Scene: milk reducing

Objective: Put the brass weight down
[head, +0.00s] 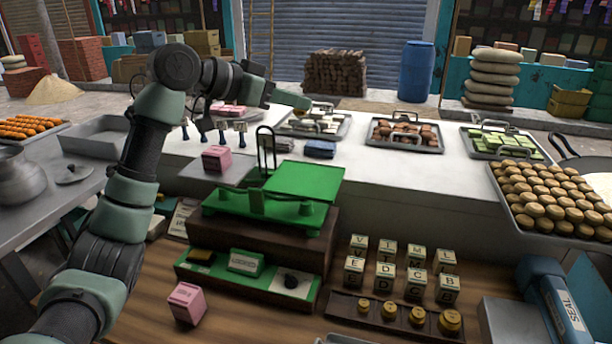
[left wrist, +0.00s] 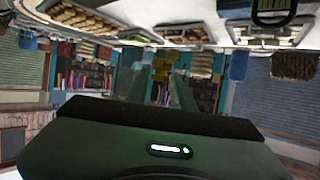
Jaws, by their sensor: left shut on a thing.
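My left arm reaches in from the left, and its gripper (head: 290,98) points right, above the white counter near the back trays. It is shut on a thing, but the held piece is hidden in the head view. In the left wrist view the two green fingers (left wrist: 160,92) stick out past the dark palm, with no weight clearly visible between them. Several brass weights (head: 417,316) stand in a row in a dark wooden rack (head: 344,306) on the front bench; the rack's left end is bare. My right gripper is not in view.
A green balance scale (head: 305,181) stands on a brown wooden box. Lettered cubes (head: 387,271) stand behind the rack. Pink blocks (head: 187,303), a blue SEAL device (head: 553,300) and a tray of round cakes (head: 552,198) are around. Bare bench lies left of the rack.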

